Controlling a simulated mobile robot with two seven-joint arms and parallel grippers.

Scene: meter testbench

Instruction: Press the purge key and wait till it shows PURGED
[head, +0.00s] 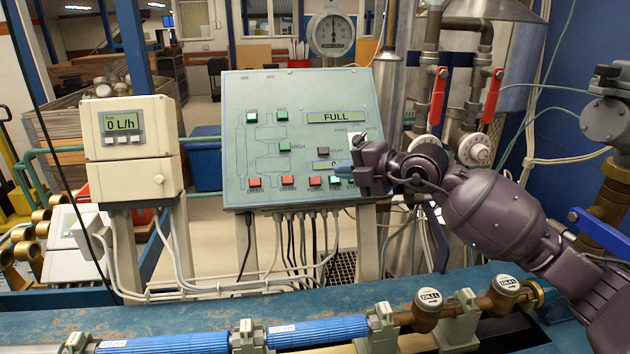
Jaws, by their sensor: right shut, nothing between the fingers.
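The sloped grey-green control panel (232,100) stands in the middle of the head view. Its upper display (335,117) reads FULL, not PURGED. My right gripper (345,169) is shut and empty, in front of the panel's lower right part; contact cannot be told. My left gripper is out of view.
A beige meter box (132,150) reading 0 L/h stands left of the panel. A round dial gauge (331,34) rises behind it. Red-handled valves (437,95) and pipes stand at right. Blue pipes (318,331) and brass fittings run along the front bench.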

